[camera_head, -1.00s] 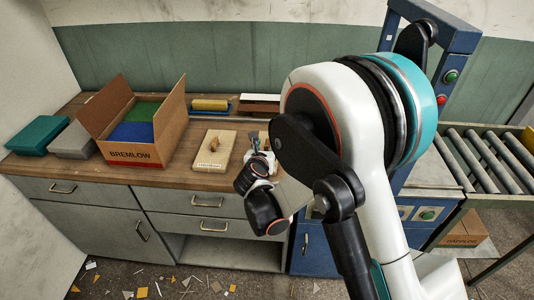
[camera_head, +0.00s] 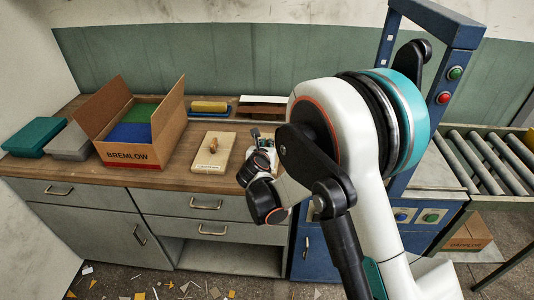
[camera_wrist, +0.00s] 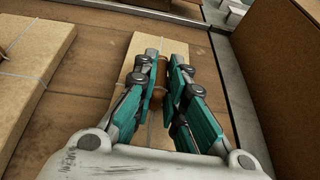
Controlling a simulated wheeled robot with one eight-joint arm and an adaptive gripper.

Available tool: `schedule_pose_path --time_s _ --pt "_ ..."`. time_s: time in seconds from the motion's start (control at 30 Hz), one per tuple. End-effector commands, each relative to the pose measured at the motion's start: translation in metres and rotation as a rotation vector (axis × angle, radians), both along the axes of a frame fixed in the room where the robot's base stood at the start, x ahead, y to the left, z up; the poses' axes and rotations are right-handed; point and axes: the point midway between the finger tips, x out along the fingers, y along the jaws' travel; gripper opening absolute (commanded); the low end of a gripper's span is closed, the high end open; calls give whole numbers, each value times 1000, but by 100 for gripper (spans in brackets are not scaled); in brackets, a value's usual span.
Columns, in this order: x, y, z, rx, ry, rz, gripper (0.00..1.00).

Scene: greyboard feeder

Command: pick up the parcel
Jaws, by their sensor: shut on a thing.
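The parcel (camera_wrist: 166,42) is a flat cream-coloured slab tied with string, with a brown wooden handle (camera_wrist: 158,78) on top. In the wrist view my gripper (camera_wrist: 161,68) is shut on that handle, its teal fingers on either side. The fingers and palm hide much of the parcel. I cannot tell whether it touches the worktop. In the head view my gripper (camera_head: 257,137) is small and partly behind my wrist, and the held parcel is mostly hidden. A similar slab with a wooden handle (camera_head: 213,152) lies to the left; it also shows in the wrist view (camera_wrist: 35,60).
An open BREMLOW carton (camera_head: 131,155) holds green and blue items on the wooden worktop (camera_head: 185,170). Teal and grey boxes (camera_head: 35,137) lie at left. A yellow item on a blue tray (camera_head: 210,107) is at the back. A blue frame (camera_head: 455,60) and roller conveyor (camera_head: 490,155) stand at right.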

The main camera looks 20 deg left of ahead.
Motion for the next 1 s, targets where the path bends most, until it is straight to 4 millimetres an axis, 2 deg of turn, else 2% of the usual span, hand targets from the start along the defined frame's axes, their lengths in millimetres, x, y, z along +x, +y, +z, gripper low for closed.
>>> schedule_pose_path --time_s 0.27,0.47,0.67,0.8,1.0 --pt "0 0 4 0 0 0 0" --pt "0 0 23 0 0 0 0" --pt "0 0 68 0 0 0 0" --pt "0 0 109 0 0 0 0" --pt "0 0 158 0 0 0 0"
